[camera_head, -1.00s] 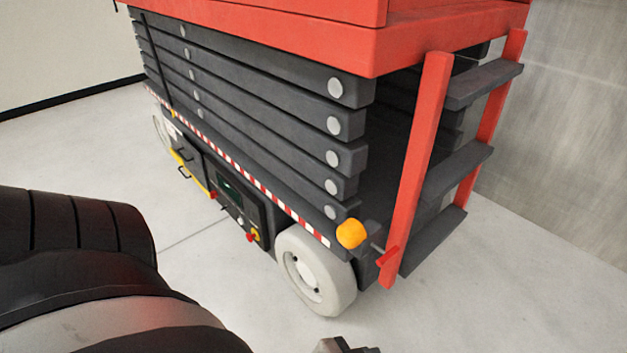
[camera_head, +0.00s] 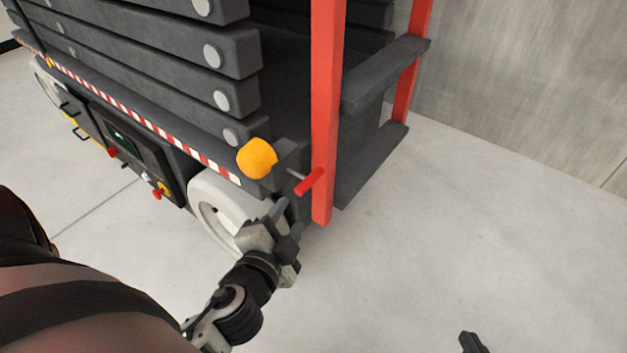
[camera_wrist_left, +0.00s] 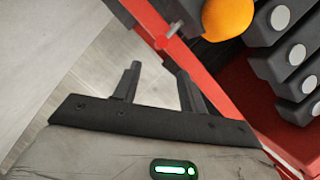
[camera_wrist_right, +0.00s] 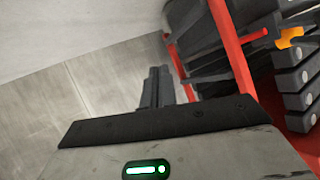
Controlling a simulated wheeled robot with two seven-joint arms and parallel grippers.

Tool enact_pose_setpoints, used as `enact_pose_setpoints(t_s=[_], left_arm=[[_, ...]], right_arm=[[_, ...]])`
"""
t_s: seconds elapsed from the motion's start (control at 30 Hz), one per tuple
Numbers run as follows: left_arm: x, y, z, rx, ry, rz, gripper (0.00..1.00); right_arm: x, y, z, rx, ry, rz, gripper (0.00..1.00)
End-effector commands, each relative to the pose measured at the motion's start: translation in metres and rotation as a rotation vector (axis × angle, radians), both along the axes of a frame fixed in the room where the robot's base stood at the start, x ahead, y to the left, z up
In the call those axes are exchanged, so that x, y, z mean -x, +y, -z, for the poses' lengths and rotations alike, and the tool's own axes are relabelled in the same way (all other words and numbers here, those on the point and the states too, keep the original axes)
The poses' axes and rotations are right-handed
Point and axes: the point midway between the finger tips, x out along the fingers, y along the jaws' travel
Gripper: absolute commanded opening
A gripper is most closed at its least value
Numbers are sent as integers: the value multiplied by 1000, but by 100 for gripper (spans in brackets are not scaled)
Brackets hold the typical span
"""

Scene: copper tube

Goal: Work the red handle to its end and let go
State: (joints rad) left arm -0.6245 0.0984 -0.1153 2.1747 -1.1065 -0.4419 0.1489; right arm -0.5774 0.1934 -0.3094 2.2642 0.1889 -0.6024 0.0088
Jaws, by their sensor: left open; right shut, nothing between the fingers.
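The red handle (camera_head: 310,182) is a short red grip on a thin grey shaft at the lower corner of the lift, beside a red ladder post and an orange lamp. It also shows in the left wrist view (camera_wrist_left: 170,45), beyond the fingertips, and in the right wrist view (camera_wrist_right: 254,36). My left gripper (camera_head: 287,217) is open and empty, just below and left of the handle and apart from it. Its two fingers (camera_wrist_left: 158,70) are spread in its wrist view. My right gripper (camera_wrist_right: 156,72) is shut and empty, far from the handle; only a dark tip (camera_head: 470,342) shows at the head view's bottom edge.
The orange lamp (camera_head: 257,158) sits close left of the handle, and the red post (camera_head: 327,110) stands close right. A pale wheel (camera_head: 205,212) is behind my left gripper. A control panel (camera_head: 130,145) is on the lift's side. The floor at right is clear.

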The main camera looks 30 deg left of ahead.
Motion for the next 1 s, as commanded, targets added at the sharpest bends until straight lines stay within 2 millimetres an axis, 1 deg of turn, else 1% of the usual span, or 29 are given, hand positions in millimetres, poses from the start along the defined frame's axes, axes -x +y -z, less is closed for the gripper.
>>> enact_pose_setpoints(t_s=[0.03,0.3,0.4,0.53,0.7,0.83,1.0], left_arm=[[-11,3,-1,-4,-5,2,42],[-67,17,13,-3,-4,1,42],[-87,23,18,-3,-3,1,42],[-108,29,23,-2,-1,-1,42],[-125,32,28,0,0,0,42],[-130,34,29,2,2,0,42],[-130,34,29,2,2,0,42]], right_arm=[[0,0,-1,2,5,1,0],[0,-1,1,2,4,1,0],[0,0,0,-1,-4,1,0],[-1,1,-1,-7,-17,1,0],[-2,1,-5,-15,-34,3,0],[-2,2,-7,-18,-41,2,0],[-2,2,-7,-17,-40,1,0]])
